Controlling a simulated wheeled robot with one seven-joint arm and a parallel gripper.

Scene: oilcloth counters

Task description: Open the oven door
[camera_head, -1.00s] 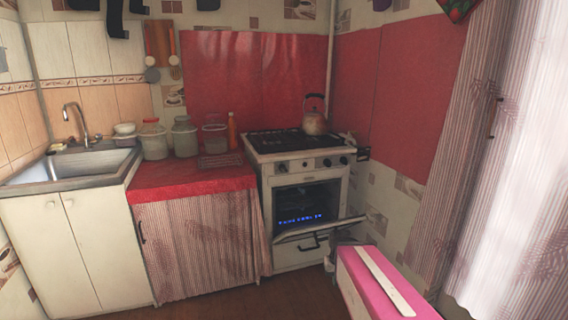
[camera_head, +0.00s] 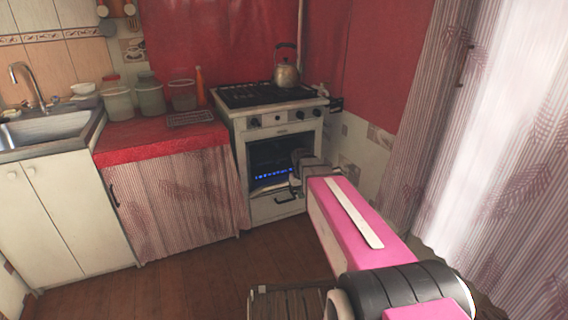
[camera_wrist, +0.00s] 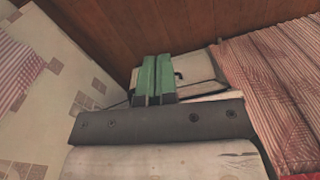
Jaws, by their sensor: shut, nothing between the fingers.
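The white oven (camera_head: 283,205) stands at the centre in the head view, with blue flames glowing in its dark opening. A light strip (camera_head: 270,187) low across the opening looks like the edge of the oven door, tilted outward; its right part is hidden behind my gripper and the exact angle is unclear. My gripper (camera_head: 297,178) is at the right side of the oven front. In the wrist view its green fingers (camera_wrist: 154,80) are shut and empty, overlapping a dark grey bar with screws (camera_wrist: 160,122). A cream panel with a black handle (camera_wrist: 180,75) lies beyond them.
A kettle (camera_head: 286,70) stands on the stove top. A red-covered counter (camera_head: 150,142) with jars and a striped curtain (camera_head: 180,200) adjoins the oven's left side. A tiled wall and curtains are on the right.

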